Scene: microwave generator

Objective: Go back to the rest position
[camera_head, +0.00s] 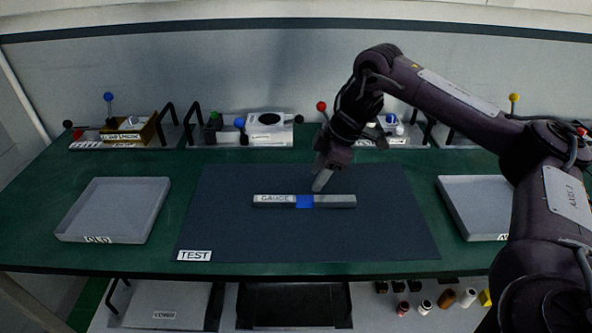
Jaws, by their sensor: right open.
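My right gripper (320,181) points down over the dark mat, its fingertips just above or beside the right half of a grey bar (335,201) with a blue middle band and a "GAUGE" label. I cannot tell whether the fingertips touch the bar. The jaws are open and nothing shows held in them. The bar lies flat across the middle of the mat. My right arm reaches in from the right, bent high over the table. My left gripper is not in view.
The dark mat (400,235) carries a "TEST" label. A grey tray (114,208) labelled "OLD" stands at the left; another grey tray (474,207) stands at the right, partly behind my arm. Fixtures with coloured ball knobs line the back of the green table (30,235). Small bottles sit below the front edge.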

